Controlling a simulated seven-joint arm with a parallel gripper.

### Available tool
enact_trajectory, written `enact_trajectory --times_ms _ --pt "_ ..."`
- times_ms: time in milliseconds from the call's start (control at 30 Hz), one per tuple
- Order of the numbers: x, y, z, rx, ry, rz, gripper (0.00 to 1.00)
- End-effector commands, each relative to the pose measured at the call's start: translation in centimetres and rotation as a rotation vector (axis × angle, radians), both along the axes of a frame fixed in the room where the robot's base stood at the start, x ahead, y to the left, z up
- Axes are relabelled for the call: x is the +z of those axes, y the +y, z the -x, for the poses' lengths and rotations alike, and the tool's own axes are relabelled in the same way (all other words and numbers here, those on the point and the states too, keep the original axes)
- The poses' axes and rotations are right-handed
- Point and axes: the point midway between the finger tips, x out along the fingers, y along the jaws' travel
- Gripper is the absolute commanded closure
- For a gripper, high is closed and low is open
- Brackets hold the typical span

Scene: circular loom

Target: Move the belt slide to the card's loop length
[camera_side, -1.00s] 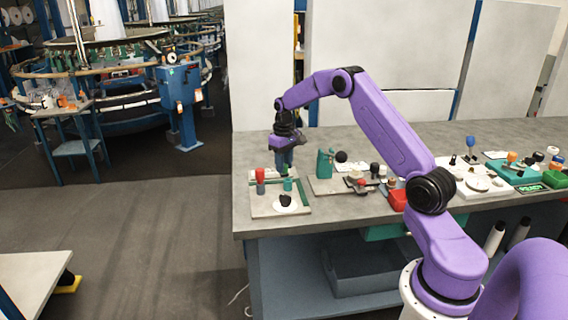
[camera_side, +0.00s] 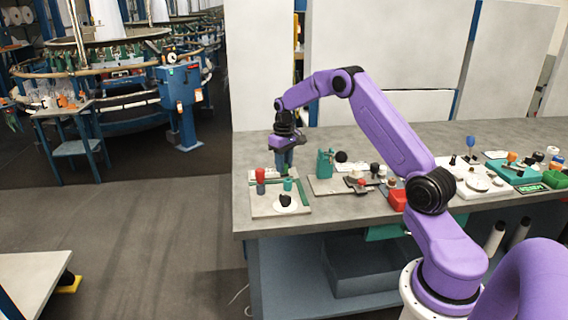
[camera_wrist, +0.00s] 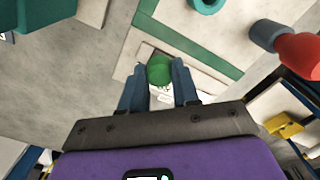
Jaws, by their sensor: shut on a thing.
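My gripper (camera_wrist: 160,88) has its two blue-grey fingers on either side of a green round knob (camera_wrist: 159,70), which I take to be the belt slide's grip. The fingers are shut on it. A small white printed patch (camera_wrist: 161,96) shows just below the knob, too small to read; I cannot tell if it is the card. In the side view my gripper (camera_side: 284,160) points down at the back of a pale board (camera_side: 262,209) with a green strip (camera_side: 304,192). The knob is hidden there behind the fingers.
A red knob on a grey-blue post (camera_side: 260,176) stands at the board's left, a teal cylinder (camera_side: 288,184) near the gripper, and a black knob (camera_side: 285,200) on a white disc in front. A green block fixture (camera_side: 325,164) stands close at right.

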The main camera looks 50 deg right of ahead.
Motion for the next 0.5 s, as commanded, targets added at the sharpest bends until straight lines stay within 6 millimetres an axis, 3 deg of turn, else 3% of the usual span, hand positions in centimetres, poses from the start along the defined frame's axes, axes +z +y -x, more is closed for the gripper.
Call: enact_trajectory --times_ms 300,500 --pt "0.1 1.8 -1.9 0.001 -0.002 0.0 1.0" --pt "0.1 2.0 -2.0 -0.001 -0.002 0.0 1.0"
